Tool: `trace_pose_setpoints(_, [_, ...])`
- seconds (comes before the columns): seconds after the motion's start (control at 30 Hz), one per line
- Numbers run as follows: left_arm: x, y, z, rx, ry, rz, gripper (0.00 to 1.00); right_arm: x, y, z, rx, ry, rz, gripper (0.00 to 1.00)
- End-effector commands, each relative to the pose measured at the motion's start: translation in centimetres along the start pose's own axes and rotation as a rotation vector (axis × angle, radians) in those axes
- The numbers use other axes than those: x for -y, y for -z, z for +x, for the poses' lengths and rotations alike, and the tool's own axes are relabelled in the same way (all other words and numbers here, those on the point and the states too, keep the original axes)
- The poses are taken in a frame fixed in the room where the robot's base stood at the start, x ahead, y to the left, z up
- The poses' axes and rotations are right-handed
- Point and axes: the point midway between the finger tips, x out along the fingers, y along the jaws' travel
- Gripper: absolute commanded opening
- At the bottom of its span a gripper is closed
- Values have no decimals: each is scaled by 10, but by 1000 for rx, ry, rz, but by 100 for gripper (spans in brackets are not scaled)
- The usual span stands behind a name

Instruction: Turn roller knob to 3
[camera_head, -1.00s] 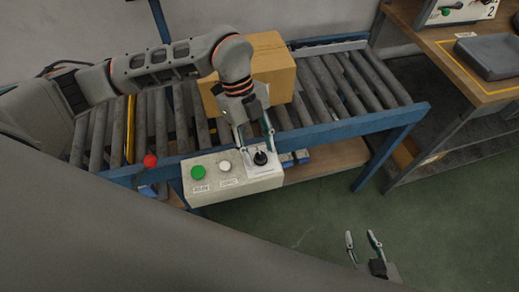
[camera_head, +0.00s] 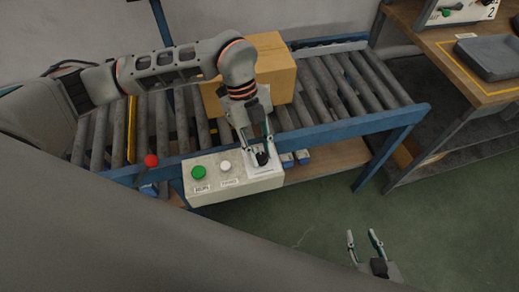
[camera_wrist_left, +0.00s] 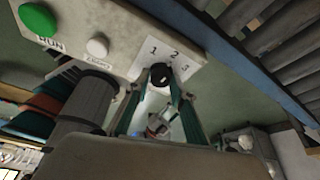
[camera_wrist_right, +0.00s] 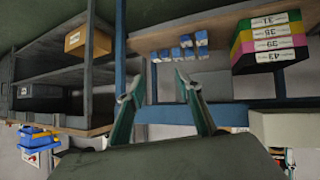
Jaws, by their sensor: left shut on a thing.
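The black roller knob (camera_head: 262,158) sits at the right end of a light control box (camera_head: 208,190) at the conveyor's front edge. In the left wrist view the knob (camera_wrist_left: 161,73) stands before a white plate (camera_wrist_left: 173,50) with the printed numbers 1, 2 and 3. My left gripper (camera_head: 259,156) is shut on the knob from above, with a fingertip on each side of it. Which number the knob points to I cannot tell. My right gripper (camera_head: 362,238) is open and empty over the floor, low in the head view.
A green button (camera_head: 198,173) and a white button (camera_head: 225,167) are on the box left of the knob. A red knob (camera_head: 151,160) is further left. A cardboard box (camera_head: 275,65) rests on the rollers. A workbench with a grey tray (camera_head: 490,58) stands at right.

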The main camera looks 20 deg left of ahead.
Motion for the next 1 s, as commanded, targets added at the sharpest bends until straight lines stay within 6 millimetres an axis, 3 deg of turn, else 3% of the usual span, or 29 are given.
trace_pose_setpoints(0.7, [4,2,-2,3,-210,509,2,6,9,-12,4,15,23,35])
trace_pose_setpoints(1.0, [4,2,0,2,-267,643,2,6,9,-12,8,15,23,35])
